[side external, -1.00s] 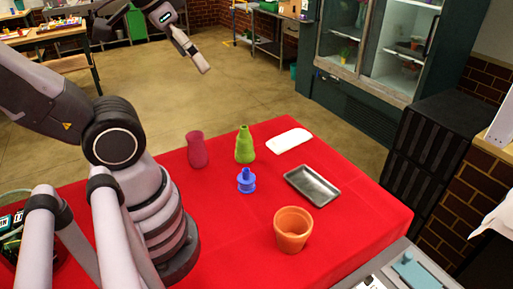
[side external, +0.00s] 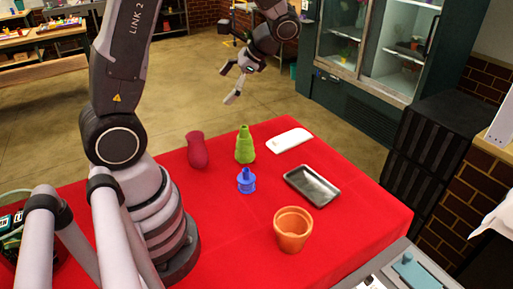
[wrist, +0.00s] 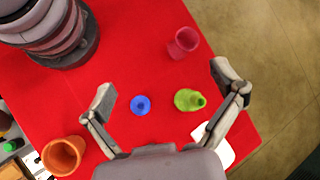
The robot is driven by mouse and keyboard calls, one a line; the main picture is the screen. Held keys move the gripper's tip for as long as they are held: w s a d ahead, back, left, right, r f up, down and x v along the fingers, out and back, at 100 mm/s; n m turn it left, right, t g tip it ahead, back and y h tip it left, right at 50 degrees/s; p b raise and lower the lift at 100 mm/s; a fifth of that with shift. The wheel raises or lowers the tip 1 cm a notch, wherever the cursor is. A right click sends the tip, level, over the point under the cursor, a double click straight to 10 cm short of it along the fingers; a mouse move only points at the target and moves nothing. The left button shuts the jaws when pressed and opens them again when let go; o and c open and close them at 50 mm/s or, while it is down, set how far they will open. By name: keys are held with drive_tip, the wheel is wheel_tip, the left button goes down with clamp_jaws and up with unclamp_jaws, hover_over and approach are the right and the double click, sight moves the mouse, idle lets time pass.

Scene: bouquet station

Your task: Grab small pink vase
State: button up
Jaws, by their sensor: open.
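The small pink vase (side external: 197,150) stands upright on the red table, left of the green vase. In the wrist view the pink vase (wrist: 183,42) is at the upper right, beyond the fingertips, with its opening visible. My gripper (side external: 232,84) is raised well above the table's far side, apart from everything. In the wrist view my gripper (wrist: 163,92) has its two fingers spread wide with nothing held between them.
A green vase (side external: 245,146), a small blue vase (side external: 246,181), a metal tray (side external: 312,187), a white flat object (side external: 289,141) and an orange pot (side external: 292,230) stand on the red table (side external: 235,240). The front middle of the table is clear.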

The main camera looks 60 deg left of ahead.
drive_tip(key=w+a+f+m+g+y, duration=0.25)
drive_tip(key=a+f+g, duration=0.2)
drive_tip(key=f, duration=0.55)
drive_tip(key=m+g+y, duration=0.1)
drive_tip(key=m+y, duration=0.4)
drive_tip(key=y, duration=0.1)
approach(195, 137)
drive_tip(key=shift+s+d+r, duration=0.2)
drive_tip(key=shift+s+r, duration=0.6)
drive_tip(key=shift+s, duration=0.3)
drive_tip(key=shift+s+a+f, duration=0.1)
drive_tip(key=shift+s+a, duration=0.1)
drive_tip(key=shift+a, duration=0.05)
drive_tip(key=x, duration=0.7)
drive_tip(key=shift+c, duration=0.4)
drive_tip(key=c, duration=1.3)
drive_tip(key=shift+o, duration=0.2)
